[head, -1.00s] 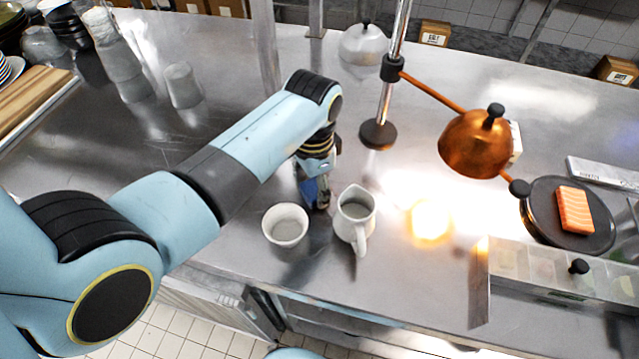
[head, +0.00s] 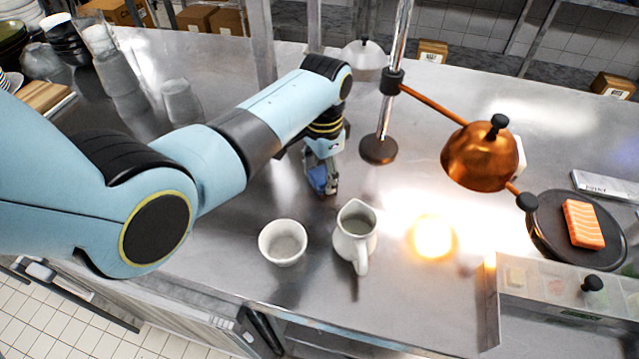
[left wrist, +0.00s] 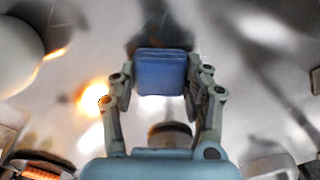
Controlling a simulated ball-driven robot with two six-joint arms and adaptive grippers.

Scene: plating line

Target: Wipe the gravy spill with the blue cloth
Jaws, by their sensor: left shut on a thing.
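My left gripper (head: 325,190) is shut on the blue cloth (head: 318,178), low over the steel counter beyond the bowl and the pitcher. In the left wrist view the cloth (left wrist: 161,73) is a folded blue pad between the two fingers of my gripper (left wrist: 160,88). I cannot tell whether it touches the counter. No gravy spill can be made out; the arm and gripper cover part of the counter. My right gripper is not in view.
A white bowl (head: 283,243) and a white pitcher (head: 355,236) stand in front of the gripper. The lamp post base (head: 378,149) stands to the right, with a copper heat lamp (head: 480,158). A dark plate (head: 545,240) holds a salmon piece (head: 583,224).

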